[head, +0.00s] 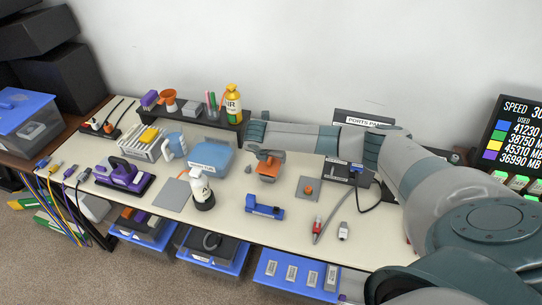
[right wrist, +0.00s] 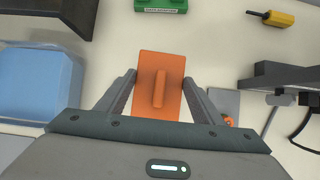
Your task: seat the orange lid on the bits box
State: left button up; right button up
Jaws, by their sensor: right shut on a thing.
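The orange lid (right wrist: 144,72) is a flat rectangle with a raised bar handle across its middle. In the right wrist view it lies between the fingers of my right gripper (right wrist: 160,88), which touch its two long sides. In the head view my right gripper (head: 268,157) is shut on the lid, and the lid's orange shows low over the middle of the table (head: 345,238). What is under the lid is hidden, and I cannot tell which thing is the bits box. A green labelled box (right wrist: 160,6) stands beyond the lid, cut by the frame edge. My left gripper is not in view.
A blue tub (right wrist: 35,85) stands left of the lid. A grey plate with an orange knob (head: 308,188) lies to its right, near the dark ports panel (head: 345,168). A blue tool (head: 264,208) and a white bottle (head: 201,187) are nearer the front. A yellow-handled tool (right wrist: 275,18) lies far right.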

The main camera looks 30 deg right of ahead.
jog(key=shift+f, duration=0.7)
dwell(0.4)
jog(key=o, duration=1)
jog(key=shift+c, duration=0.2)
jog(key=shift+o, duration=0.2)
jog(key=o, duration=0.5)
jog(key=shift+r, duration=0.1)
jog(key=p+v, duration=0.8)
jog(key=p, duration=0.1)
jog(key=shift+s, duration=0.1)
